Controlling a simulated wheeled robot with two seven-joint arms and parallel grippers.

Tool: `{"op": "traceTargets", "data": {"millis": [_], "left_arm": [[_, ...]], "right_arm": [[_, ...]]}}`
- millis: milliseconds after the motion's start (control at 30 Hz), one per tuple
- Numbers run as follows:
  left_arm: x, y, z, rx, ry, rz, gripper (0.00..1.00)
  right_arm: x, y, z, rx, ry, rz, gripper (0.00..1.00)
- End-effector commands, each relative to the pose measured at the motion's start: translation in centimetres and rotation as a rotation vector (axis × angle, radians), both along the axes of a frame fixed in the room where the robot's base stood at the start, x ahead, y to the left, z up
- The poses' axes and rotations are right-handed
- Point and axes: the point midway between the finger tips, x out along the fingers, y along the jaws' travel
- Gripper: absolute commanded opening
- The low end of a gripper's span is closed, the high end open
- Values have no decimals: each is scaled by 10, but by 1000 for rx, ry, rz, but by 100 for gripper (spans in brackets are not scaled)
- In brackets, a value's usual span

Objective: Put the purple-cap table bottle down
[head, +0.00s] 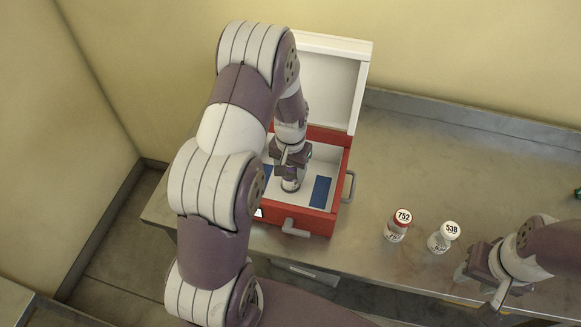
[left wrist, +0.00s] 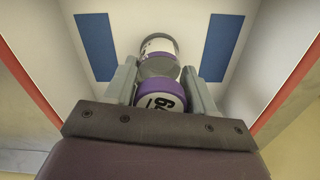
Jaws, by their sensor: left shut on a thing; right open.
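The purple-cap bottle (left wrist: 160,99) is between the fingers of my left gripper (left wrist: 159,84) in the left wrist view. In the head view my left gripper (head: 291,168) is inside the open red box (head: 315,221), shut on the bottle (head: 291,185), whose lower part shows below the fingers. I cannot tell whether the bottle touches the box floor. My right gripper (head: 480,277) is open and empty above the bench front, right of the white-cap bottle.
The box has a raised white lid (head: 328,88), white inner walls and two blue pads (head: 321,192) on its floor. A red-cap bottle (head: 397,226) and a white-cap bottle (head: 442,238) stand on the metal bench (head: 420,150). The bench behind them is clear.

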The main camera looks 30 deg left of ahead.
Motion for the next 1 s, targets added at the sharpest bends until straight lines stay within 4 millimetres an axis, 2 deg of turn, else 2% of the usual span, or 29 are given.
{"op": "traceTargets", "data": {"millis": [167,200,233,267,500,633,1000], "left_arm": [[1,0,-5,0,-1,0,21],[1,0,-3,0,-1,0,67],[0,0,-3,0,-1,0,77],[0,0,-3,0,-1,0,80],[0,0,-3,0,0,0,80],[1,0,8,0,-3,0,80],[1,0,99,1,-5,0,80]], "right_arm": [[0,0,-3,0,0,0,43],[0,0,-2,0,0,0,43],[0,0,-2,0,0,0,43],[0,0,-2,0,0,0,43],[0,0,-2,0,0,0,43],[0,0,-2,0,0,0,43],[0,0,-16,0,0,0,43]]}}
